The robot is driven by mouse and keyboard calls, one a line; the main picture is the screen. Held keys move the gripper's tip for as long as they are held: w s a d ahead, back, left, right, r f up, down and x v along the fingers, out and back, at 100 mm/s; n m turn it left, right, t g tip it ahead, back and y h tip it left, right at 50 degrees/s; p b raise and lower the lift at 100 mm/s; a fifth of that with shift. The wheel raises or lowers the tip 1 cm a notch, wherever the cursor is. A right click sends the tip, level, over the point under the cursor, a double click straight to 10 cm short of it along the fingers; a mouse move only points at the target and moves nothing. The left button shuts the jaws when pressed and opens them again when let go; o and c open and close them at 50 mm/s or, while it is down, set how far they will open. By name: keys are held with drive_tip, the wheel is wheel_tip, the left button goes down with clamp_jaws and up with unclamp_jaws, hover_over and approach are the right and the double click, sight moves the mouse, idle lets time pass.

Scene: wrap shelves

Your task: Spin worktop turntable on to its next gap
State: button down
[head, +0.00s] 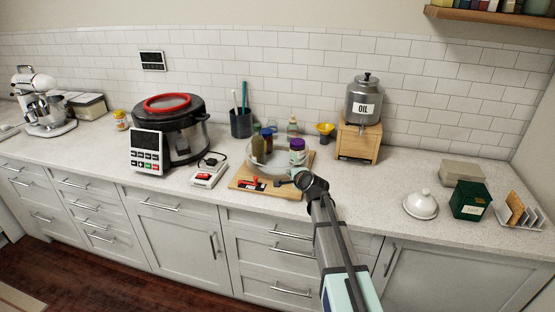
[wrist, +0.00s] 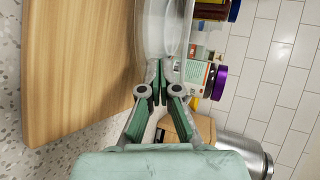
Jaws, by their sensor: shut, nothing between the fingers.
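The turntable (head: 253,163) is a round, clear-walled tray on a wooden board (head: 240,184) on the worktop. It carries several bottles and jars, among them a white jar with a purple lid (head: 297,146). In the wrist view its clear wall (wrist: 158,30) is at top centre, beside the bare board (wrist: 75,70). My gripper (head: 279,182) is at the turntable's front right, low over the board. Its fingers (wrist: 153,78) are shut and empty, with the tips close to the clear wall. I cannot tell whether they touch it. My arm hides part of the board's right end.
A scale-like device (head: 208,172) and a large cooker (head: 172,130) stand left of the board. An oil dispenser (head: 363,100) on a wooden stand is at the back right. A white domed dish (head: 421,204) and green box (head: 471,200) are further right. Worktop between is clear.

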drive_tip(key=shift+a+p, duration=0.45)
drive_tip(key=shift+a, duration=0.45)
drive_tip(key=shift+s+d+b, duration=0.15)
drive_tip(key=shift+s+b, duration=0.15)
drive_tip(key=shift+s, duration=1.45)
drive_tip(key=shift+s+r, duration=0.1)
drive_tip(key=v, duration=1.1)
drive_tip(key=shift+s, duration=0.35)
drive_tip(key=shift+d+r, duration=0.1)
drive_tip(key=shift+d, duration=0.05)
